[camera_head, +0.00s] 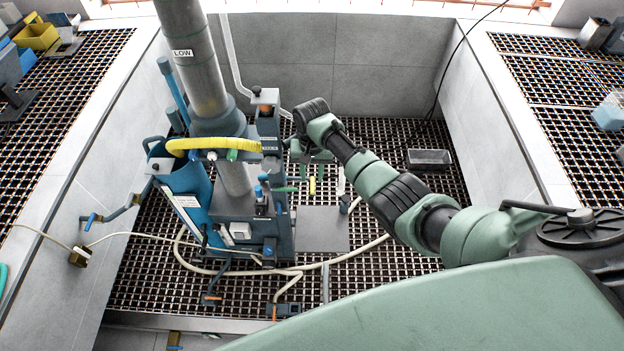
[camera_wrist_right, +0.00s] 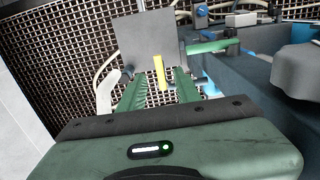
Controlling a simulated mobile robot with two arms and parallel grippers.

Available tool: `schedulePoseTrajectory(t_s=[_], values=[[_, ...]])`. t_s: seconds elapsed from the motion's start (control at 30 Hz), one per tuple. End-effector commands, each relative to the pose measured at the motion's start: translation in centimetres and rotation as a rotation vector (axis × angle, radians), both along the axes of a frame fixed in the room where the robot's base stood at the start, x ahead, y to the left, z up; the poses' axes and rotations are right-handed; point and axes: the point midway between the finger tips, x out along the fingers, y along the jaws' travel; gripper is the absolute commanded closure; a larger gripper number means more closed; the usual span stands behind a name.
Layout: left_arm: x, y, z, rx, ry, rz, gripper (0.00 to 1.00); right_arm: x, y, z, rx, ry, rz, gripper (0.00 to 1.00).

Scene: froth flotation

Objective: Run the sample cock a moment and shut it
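The blue flotation machine (camera_head: 245,205) stands on the grating around a grey column. A short yellow bar (camera_head: 312,185), possibly a cock handle, hangs at its right side; it also shows in the right wrist view (camera_wrist_right: 159,72). A green lever (camera_head: 285,189) sticks out to its left, seen in the right wrist view too (camera_wrist_right: 212,46). I cannot tell for sure which one belongs to the sample cock. My right gripper (camera_head: 312,174) is open, pointing down, its fingers on either side of the yellow bar in the right wrist view (camera_wrist_right: 158,92). Contact is not visible. My left gripper is out of view.
A grey plate (camera_head: 322,230) lies beside the machine. Pale hoses (camera_head: 355,251) run over the floor grating. A yellow hose (camera_head: 213,146) curves across the machine top. A grey tray (camera_head: 429,158) sits at the back right. Walls enclose the pit; the grating right of the plate is mostly clear.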

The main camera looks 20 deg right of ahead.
Motion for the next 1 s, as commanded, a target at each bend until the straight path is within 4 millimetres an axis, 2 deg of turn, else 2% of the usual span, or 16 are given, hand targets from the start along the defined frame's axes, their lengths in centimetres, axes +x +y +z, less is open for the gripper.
schedulePoseTrajectory(t_s=[0.1, 0.23, 0.8, 0.9, 1.0], values=[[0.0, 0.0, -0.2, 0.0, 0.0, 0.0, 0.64, 0.0, 0.0, 1.6, 0.0, -0.002, -0.001, 0.67], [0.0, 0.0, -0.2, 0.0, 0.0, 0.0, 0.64, 0.0, -0.1, 2.5, 0.0, 0.0, -0.002, 0.67], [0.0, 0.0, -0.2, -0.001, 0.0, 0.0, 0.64, -0.1, 0.0, 2.7, 0.0, 0.0, 0.001, 0.67], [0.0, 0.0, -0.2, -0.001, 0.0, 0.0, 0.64, -0.9, 0.5, 2.1, 0.002, -0.004, 0.027, 0.67], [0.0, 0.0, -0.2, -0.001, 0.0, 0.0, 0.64, -3.3, 1.5, 0.9, 0.006, -0.022, 0.095, 0.67]])
